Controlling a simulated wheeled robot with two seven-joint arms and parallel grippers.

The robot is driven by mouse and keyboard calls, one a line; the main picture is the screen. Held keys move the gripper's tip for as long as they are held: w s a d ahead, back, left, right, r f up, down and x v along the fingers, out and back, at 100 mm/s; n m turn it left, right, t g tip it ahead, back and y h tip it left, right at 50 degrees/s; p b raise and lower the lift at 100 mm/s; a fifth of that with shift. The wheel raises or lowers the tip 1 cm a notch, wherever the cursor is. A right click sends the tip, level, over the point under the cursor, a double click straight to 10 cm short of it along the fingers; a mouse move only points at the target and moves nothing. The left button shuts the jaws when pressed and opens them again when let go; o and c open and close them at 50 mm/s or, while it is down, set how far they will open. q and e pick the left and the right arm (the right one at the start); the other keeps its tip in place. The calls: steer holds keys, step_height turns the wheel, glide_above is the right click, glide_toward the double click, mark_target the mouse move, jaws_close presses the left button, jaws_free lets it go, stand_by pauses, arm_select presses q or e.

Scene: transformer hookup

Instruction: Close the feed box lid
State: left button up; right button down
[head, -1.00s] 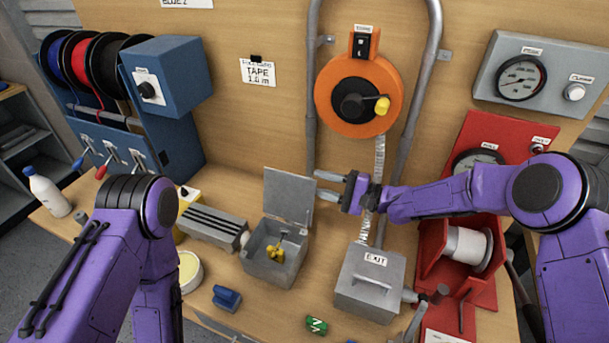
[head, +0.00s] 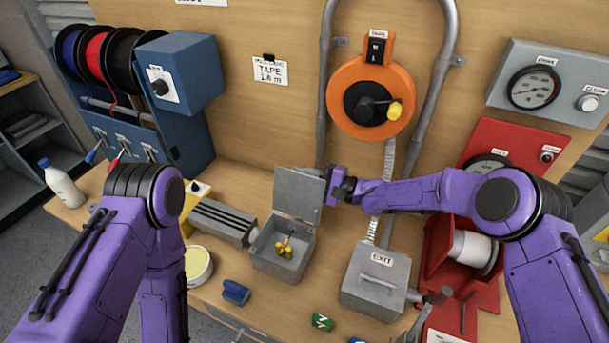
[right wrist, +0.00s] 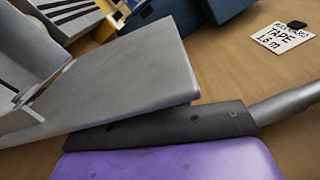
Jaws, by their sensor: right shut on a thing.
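The feed box (head: 280,262) is a grey metal box on the bench, with yellow parts inside. Its lid (head: 299,190) stands open, upright at the back of the box. My right gripper (head: 329,187) is at the lid's right edge and shut on it. In the right wrist view the lid (right wrist: 120,62) is a large grey plate against the dark finger (right wrist: 165,128); the other finger is hidden. My left arm comes in at the lower left of the head view, but its gripper is out of the picture.
The grey EXIT box (head: 375,285) stands right of the feed box. A grey ribbed duct (head: 222,222) joins the feed box on the left. A blue block (head: 235,292) and a green piece (head: 322,322) lie in front. The orange tape reel (head: 371,98) hangs behind.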

mark_target(297, 185)
steer(key=shift+r, duration=0.2)
steer(key=shift+s+a+r+n, duration=0.2)
steer(key=shift+s+r+n, duration=0.15)
steer(key=shift+s+n, duration=0.3)
steer(key=shift+s+a+r+n, duration=0.15)
steer(key=shift+s+r+n, duration=0.2)
steer(key=shift+n, duration=0.4)
steer(key=shift+s+a+r+n, duration=0.1)
steer(key=shift+s+a+n, duration=0.05)
steer(key=shift+s+n, duration=0.4)
steer(key=shift+s+a+r+n, duration=0.1)
steer(key=shift+s+a+n, duration=0.05)
steer(key=shift+s+n, duration=0.35)
steer(key=shift+s+a+r+n+b, duration=0.1)
steer(key=shift+s+a+n+b, duration=0.1)
steer(key=shift+s+n, duration=0.35)
steer(key=shift+s+a+n+b, duration=0.15)
steer(key=shift+s+n, duration=0.3)
steer(key=shift+n, duration=0.05)
